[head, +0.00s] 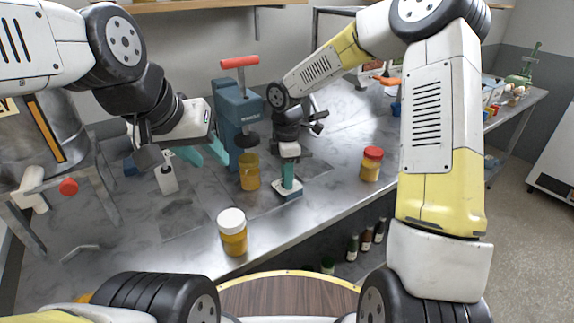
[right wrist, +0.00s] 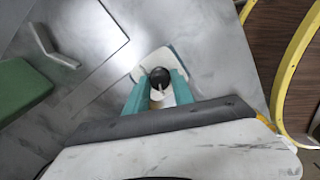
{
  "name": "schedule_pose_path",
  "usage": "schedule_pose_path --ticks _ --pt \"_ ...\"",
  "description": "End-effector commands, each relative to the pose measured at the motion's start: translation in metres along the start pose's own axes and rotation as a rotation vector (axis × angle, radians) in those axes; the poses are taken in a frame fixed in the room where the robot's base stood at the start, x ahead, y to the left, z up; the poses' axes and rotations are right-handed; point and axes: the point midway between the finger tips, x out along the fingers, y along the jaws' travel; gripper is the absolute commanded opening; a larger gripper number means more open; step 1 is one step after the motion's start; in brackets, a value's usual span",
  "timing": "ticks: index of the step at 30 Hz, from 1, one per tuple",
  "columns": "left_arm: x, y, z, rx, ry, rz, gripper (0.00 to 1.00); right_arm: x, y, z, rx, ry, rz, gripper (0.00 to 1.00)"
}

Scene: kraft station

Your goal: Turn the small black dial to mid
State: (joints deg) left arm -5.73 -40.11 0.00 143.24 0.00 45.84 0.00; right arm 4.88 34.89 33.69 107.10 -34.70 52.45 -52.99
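The small black dial (right wrist: 160,76) sits on a pale square base (right wrist: 143,70), with a whitish piece just below it in the right wrist view. My right gripper (right wrist: 160,82) has its two teal fingers on either side of the dial. Whether they touch it is not clear. In the head view my right gripper (head: 290,180) points down at the pale base (head: 287,193) on the bench, and its fingers hide the dial. The dial's setting cannot be read. My left gripper (head: 203,153) is open and empty, above the bench at the left.
A jar with a white lid (head: 232,232) stands near the bench's front edge. A red-lidded jar (head: 371,164) is to the right. A blue press with a red handle (head: 239,100) stands behind, over an open amber jar (head: 249,172). A bent metal piece (head: 84,251) lies at left.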

Motion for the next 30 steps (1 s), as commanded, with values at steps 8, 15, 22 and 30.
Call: schedule_pose_path --ticks 8,15,22,30 --pt "0.0 0.0 0.0 0.0 0.0 0.0 0.36 -0.0004 0.0004 0.0001 0.017 -0.001 0.001 0.0" --pt "0.0 0.0 0.0 0.0 0.0 0.0 0.36 -0.0005 0.0004 -0.0001 0.119 -0.001 0.002 0.0" --pt "0.0 0.0 0.0 0.0 0.0 0.0 0.36 -0.001 0.0005 -0.0003 0.307 -0.001 0.003 0.0" --pt "0.0 0.0 0.0 0.0 0.0 0.0 0.36 -0.0009 0.0003 -0.0005 0.564 -0.001 0.002 0.0"
